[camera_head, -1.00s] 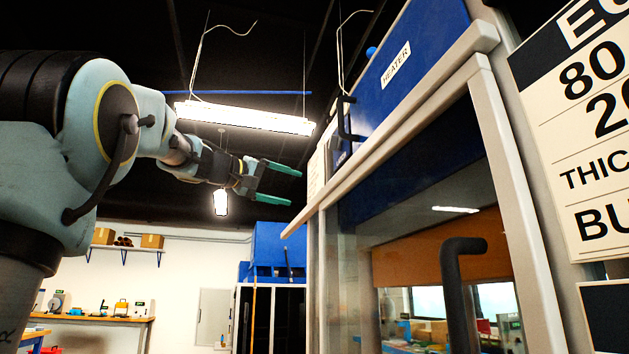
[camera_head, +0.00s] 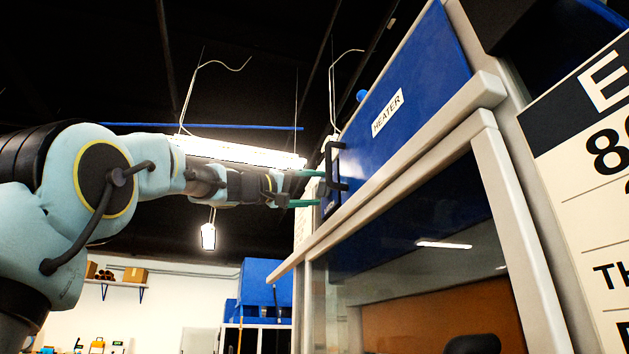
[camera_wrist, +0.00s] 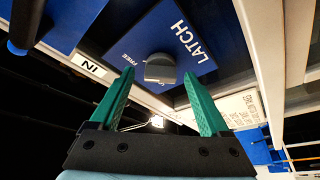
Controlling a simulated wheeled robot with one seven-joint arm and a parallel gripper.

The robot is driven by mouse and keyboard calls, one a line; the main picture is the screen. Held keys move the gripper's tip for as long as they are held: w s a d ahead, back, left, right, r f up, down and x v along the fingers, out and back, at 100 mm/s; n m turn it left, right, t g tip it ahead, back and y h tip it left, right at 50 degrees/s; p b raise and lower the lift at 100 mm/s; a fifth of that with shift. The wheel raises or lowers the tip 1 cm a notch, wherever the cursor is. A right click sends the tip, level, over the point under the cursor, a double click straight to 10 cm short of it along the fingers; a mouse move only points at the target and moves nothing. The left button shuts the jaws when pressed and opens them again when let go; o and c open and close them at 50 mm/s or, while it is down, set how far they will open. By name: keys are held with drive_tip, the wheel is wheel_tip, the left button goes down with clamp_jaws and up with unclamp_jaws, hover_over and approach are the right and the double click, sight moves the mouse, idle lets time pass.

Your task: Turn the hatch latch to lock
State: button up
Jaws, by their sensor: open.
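The latch is a grey rounded knob (camera_wrist: 160,68) on a blue plate (camera_wrist: 128,45) marked LATCH and FREE, seen in the wrist view. The knob's lower part covers some of the plate's lettering. My gripper (camera_wrist: 159,74) is open, with one green finger to each side of the knob in that picture. I cannot tell whether the fingers touch it or how far off it is. In the head view my gripper (camera_head: 318,188) reaches the upper left end of the blue cabinet (camera_head: 400,120). There the knob cannot be made out.
A black bracket handle (camera_head: 331,165) stands out from the cabinet close to my fingertips. A pale frame edge (camera_head: 400,188) slopes beneath. A sign board (camera_head: 590,190) stands at the right. Open air lies left below my arm.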

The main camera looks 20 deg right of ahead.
drive_tip(key=shift+d, duration=0.3)
drive_tip(key=shift+c, duration=0.3)
clamp_jaws()
